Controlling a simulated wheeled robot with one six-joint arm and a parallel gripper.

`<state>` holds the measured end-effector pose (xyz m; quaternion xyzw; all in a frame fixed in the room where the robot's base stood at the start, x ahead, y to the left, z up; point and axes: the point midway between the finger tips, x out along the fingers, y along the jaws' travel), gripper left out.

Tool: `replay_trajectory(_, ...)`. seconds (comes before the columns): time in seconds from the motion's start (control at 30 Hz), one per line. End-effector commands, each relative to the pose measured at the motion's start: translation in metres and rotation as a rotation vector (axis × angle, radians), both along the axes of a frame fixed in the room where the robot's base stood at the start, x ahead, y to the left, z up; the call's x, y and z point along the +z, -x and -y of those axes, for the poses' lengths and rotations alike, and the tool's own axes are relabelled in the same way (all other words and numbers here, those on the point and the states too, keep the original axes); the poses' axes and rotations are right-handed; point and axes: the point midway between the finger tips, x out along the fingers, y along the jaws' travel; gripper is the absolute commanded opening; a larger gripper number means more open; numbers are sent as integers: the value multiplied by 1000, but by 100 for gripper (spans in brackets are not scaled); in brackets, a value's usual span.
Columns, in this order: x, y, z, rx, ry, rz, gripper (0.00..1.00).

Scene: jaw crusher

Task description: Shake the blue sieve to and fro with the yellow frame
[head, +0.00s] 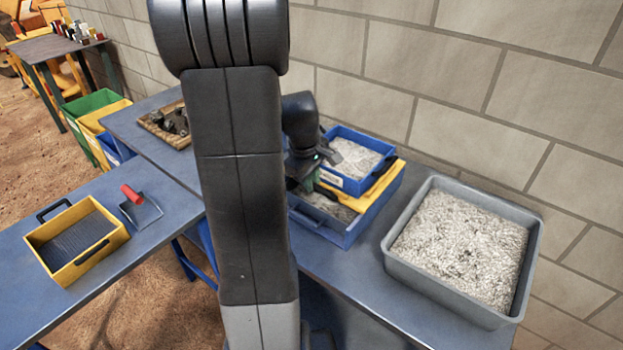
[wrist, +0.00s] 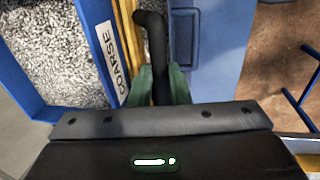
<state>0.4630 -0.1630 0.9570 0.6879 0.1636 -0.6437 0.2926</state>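In the wrist view the sieve's blue wall (wrist: 97,28) bears a white label reading COARSE. A strip of the yellow frame (wrist: 127,20) shows beside it. My gripper (head: 308,182) is at the sieve's near left side. My arm hides part of the tray and bench in the head view.
A grey tub (head: 400,270) of pale gravel stands to the right of the tray, near the block wall (head: 450,70). On the left bench are a yellow sieve (head: 112,240) and a red-handled scoop (head: 133,193). A wooden tray (head: 150,128) of dark rocks lies behind my arm.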

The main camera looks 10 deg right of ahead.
Motion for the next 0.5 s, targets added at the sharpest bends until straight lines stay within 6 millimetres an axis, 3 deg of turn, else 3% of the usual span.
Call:
replay_trajectory(0.23, 0, 3, -5, 2, 0, 1, 0)
replay_trajectory(0.5, 0, 29, -39, 4, 0, 2, 0)
